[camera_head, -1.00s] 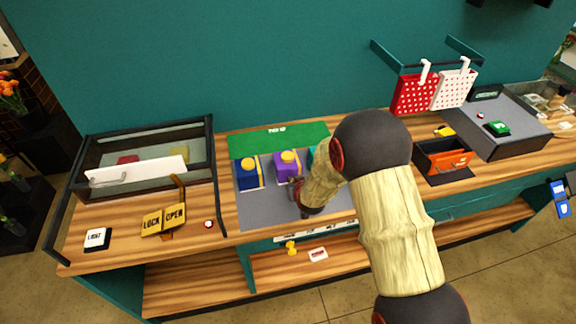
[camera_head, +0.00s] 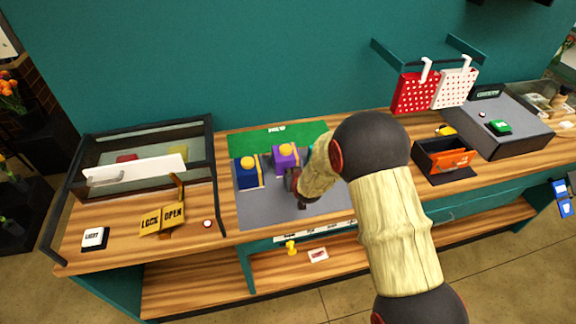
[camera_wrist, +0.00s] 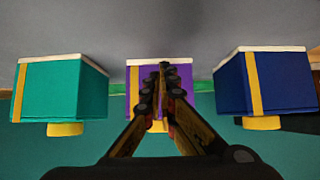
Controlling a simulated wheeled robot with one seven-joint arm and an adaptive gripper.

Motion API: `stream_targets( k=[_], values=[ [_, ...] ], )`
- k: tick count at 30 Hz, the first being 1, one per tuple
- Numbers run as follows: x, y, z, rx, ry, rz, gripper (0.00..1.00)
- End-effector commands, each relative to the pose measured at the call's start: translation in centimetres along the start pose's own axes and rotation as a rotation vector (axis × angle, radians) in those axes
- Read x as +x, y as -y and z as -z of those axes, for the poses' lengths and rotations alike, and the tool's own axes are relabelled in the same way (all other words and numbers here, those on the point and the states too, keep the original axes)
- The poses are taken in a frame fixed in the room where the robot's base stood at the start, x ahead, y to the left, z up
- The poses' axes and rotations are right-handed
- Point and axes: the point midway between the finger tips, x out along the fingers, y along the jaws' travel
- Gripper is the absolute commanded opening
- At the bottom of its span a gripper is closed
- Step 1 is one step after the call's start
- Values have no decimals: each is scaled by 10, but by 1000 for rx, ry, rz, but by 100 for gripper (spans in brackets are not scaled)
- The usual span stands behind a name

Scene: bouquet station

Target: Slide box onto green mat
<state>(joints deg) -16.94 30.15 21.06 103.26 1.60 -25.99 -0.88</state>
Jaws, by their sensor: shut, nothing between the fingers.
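The purple box (camera_head: 286,160) with a yellow strap and yellow top knob stands upright at the front edge of the green mat (camera_head: 240,144), its back part seeming to overlap it. In the wrist view, the purple box (camera_wrist: 182,75) is straight ahead, partly hidden by my fingers. My gripper (camera_wrist: 163,75) is shut and empty, its tips against or very close to the box's near face. In the head view, my gripper (camera_head: 293,182) is just in front of the purple box, partly hidden by my arm.
A blue box (camera_head: 247,178) stands left of the purple one on the grey surface (camera_head: 262,210). A glass-topped case (camera_head: 140,155) is at left; an open black bin (camera_head: 435,165) is at right.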

Motion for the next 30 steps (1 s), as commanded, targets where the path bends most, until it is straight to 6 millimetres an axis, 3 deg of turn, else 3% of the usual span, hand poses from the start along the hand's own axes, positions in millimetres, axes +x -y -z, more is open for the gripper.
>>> stream_targets(
  k=[17,30],
  values=[
    [6,0,5,0,-2,0,0],
    [21,-1,17,0,-3,0,0]
  ],
)
